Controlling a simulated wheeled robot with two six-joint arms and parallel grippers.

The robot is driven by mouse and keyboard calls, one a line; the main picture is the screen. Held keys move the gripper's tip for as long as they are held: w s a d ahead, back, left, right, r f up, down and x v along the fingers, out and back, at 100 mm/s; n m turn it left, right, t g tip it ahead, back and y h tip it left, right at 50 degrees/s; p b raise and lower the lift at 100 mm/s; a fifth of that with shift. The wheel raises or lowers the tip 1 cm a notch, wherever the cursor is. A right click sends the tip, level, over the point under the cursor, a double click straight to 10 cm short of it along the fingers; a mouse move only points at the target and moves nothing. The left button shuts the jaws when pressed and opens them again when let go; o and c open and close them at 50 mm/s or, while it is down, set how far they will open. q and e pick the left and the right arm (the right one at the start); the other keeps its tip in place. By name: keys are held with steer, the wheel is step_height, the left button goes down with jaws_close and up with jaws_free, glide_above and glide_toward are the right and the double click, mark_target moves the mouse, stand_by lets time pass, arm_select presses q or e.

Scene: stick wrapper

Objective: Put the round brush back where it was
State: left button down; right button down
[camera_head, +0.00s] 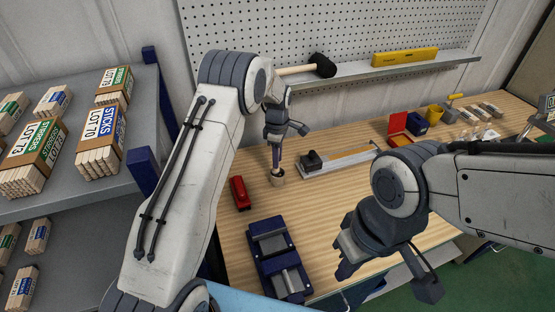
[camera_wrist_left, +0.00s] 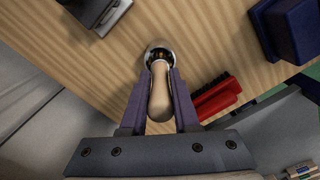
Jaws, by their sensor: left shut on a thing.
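The round brush shows in the left wrist view as a pale rounded handle (camera_wrist_left: 159,92) between the fingers of my left gripper (camera_wrist_left: 159,75). My left gripper is shut on this handle; in the head view the gripper (camera_head: 276,160) points down over a small round cup (camera_head: 277,178) on the bench. The cup also shows in the left wrist view (camera_wrist_left: 149,53), right at the far end of the handle. The brush's head is hidden; I cannot tell how deep it sits in the cup. My right gripper (camera_head: 387,280) is open and empty in front of the bench.
A red brush with dark bristles (camera_head: 239,193) lies left of the cup. A dark blue fixture (camera_head: 273,255) stands nearer. A grey rail with a black block (camera_head: 335,162) lies right of the cup. A mallet (camera_head: 322,66) rests on the shelf behind. Stick bundles fill the left rack.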

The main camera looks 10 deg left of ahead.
arm_select(q)
steer(key=shift+f, duration=0.8)
arm_select(e)
steer(key=shift+r, duration=0.5)
arm_select(q)
steer(key=shift+f, duration=0.1)
steer(key=shift+f, duration=0.1)
steer(key=c, duration=0.7)
jaws_free()
steer(key=shift+o, duration=0.2)
arm_select(e)
steer(key=shift+f, duration=0.15)
